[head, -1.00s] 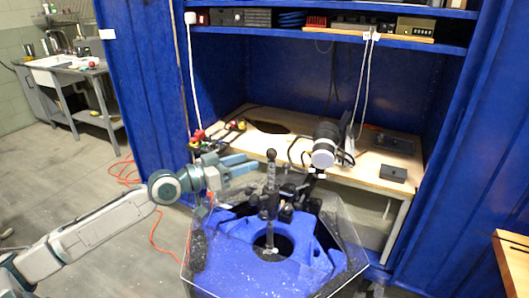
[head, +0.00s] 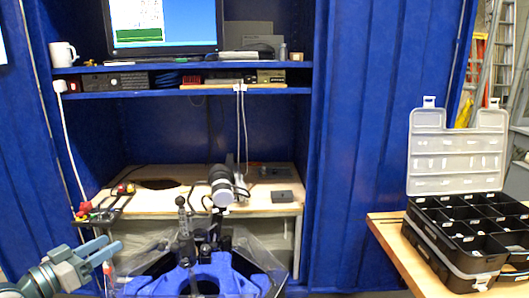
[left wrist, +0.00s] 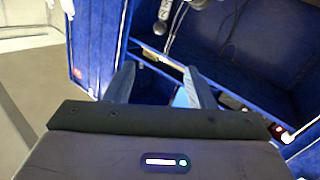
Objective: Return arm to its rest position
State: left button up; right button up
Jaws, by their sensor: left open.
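My left gripper (head: 112,260) is at the lower left of the head view, with its arm coming in from the lower left. Its blue-grey fingers are apart with nothing between them. In the left wrist view the two fingers (left wrist: 158,82) also stand apart and empty, facing the blue cabinet. The clear-walled tank with a blue insert (head: 210,275) is at the bottom centre, to the right of the gripper and partly cut off by the frame. A dark upright rod (head: 183,225) stands in it. My right gripper is not in view.
A wooden workbench (head: 150,205) inside the blue cabinet carries a white-and-black cylindrical device (head: 221,186). Shelves above hold a monitor (head: 163,25) and a white mug (head: 63,54). A black compartment case (head: 440,262) with an open lid sits on a table at the right.

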pick_arm(q)
jog(key=s+d+f+g+y, duration=0.25)
jog(key=s+d+f, duration=0.3)
jog(key=f, duration=0.55)
jog(key=s+d+f+g+y, duration=0.1)
jog(key=s+d+f+g, duration=0.25)
jog(key=s+f, duration=0.5)
jog(key=s+f+n+g+y, duration=0.25)
jog(key=s+f, duration=0.25)
jog(key=s, duration=0.3)
jog(key=s+f+n+g+y, duration=0.1)
jog(key=s+f+g+y, duration=0.25)
jog(key=s+f, duration=0.4)
jog(key=a+f+g, duration=0.1)
jog(key=a+f, duration=0.2)
jog(key=f, duration=2.2)
jog(key=s+a+f+g+p, duration=0.1)
jog(key=s+f, duration=1.1)
jog(key=f, duration=0.4)
jog(key=shift+s+f, duration=0.3)
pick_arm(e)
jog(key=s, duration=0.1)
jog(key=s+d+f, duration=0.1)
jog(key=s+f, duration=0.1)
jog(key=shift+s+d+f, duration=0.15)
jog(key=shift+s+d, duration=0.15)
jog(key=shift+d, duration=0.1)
